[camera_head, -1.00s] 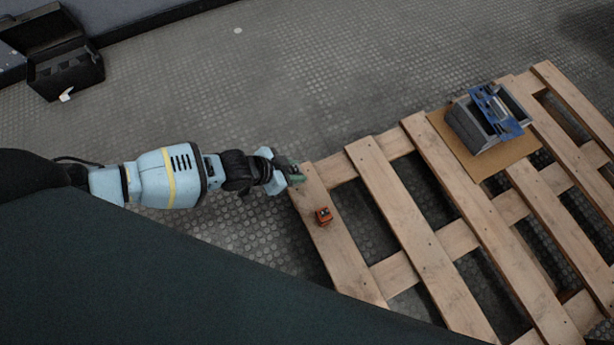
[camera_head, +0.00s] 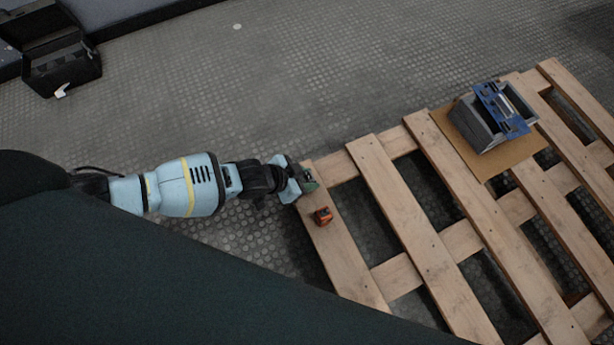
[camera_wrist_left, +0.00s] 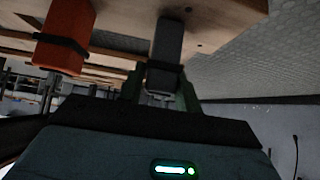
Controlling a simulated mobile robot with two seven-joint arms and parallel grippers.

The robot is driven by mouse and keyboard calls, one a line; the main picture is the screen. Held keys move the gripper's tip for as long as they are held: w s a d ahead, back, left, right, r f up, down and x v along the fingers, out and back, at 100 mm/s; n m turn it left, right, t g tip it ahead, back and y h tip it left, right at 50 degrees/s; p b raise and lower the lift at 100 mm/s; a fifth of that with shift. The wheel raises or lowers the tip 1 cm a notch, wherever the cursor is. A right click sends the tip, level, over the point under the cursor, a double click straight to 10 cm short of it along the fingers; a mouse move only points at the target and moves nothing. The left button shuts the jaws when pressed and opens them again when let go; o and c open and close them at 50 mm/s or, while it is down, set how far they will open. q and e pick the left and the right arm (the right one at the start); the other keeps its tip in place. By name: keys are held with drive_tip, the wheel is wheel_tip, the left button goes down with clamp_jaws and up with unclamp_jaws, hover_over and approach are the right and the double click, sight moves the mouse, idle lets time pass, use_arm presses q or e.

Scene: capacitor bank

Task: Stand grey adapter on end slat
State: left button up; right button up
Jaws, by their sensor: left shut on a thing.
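The end slat (camera_head: 347,258) is the leftmost board of a wooden pallet in the head view. My left gripper (camera_head: 308,183) is over the slat's upper end. In the left wrist view my left gripper (camera_wrist_left: 160,92) is shut on the grey adapter (camera_wrist_left: 166,42), a dark upright block between the fingers. The adapter's far end is close to the wood; I cannot tell whether it touches. In the head view the adapter is hidden by the gripper or too small to make out. My right gripper is not in view.
An orange block (camera_head: 323,216) with a dark band stands on the end slat, just below my left gripper; it also shows in the left wrist view (camera_wrist_left: 63,30). A grey bin (camera_head: 476,128) with a blue tool sits on cardboard (camera_head: 466,165). A black open case (camera_head: 62,70) lies on the floor.

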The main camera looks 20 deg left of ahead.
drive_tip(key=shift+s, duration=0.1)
use_arm(q)
drive_tip(key=shift+f, duration=0.15)
drive_tip(key=o, duration=1)
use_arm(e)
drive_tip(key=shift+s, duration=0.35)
use_arm(q)
drive_tip(key=shift+r, duration=0.2)
drive_tip(key=p+v, duration=0.6)
drive_tip(key=v, duration=0.6)
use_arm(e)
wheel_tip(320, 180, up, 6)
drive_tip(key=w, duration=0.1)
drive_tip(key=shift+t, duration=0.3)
